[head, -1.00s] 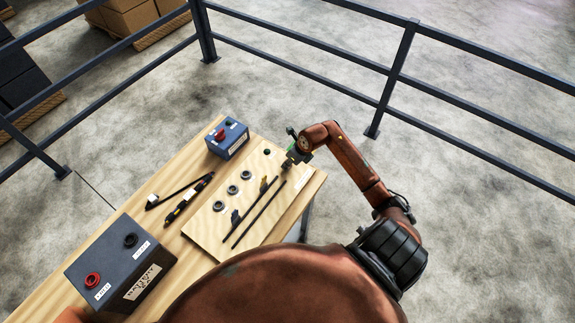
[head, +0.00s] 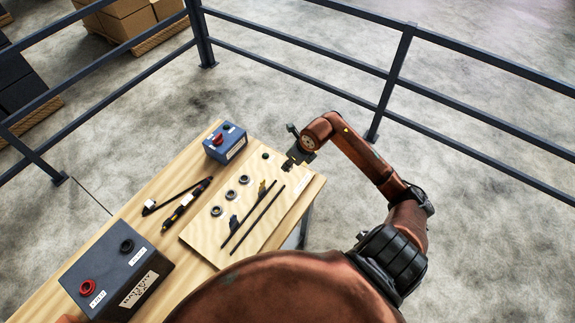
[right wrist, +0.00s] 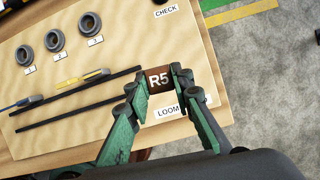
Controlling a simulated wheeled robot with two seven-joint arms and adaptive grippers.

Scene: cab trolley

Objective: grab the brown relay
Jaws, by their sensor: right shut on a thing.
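The brown relay (right wrist: 159,78), marked R5, sits between the fingertips of my right gripper (right wrist: 160,86) in the right wrist view. The fingers are shut on its two sides. A white label reading LOOM (right wrist: 168,112) lies on the board just below it in that view. In the head view my right gripper (head: 290,163) is at the right edge of the wooden board (head: 212,241), low over it. The relay is too small to make out there. I cannot tell whether it touches the board. My left gripper is not in view.
The board carries three grey rings (head: 231,194) and two thin dark rails (head: 258,217). A blue box with a red knob (head: 226,143) stands behind it on the table. A large dark battery box (head: 117,276) stands at the near left. A metal railing (head: 300,55) runs beyond.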

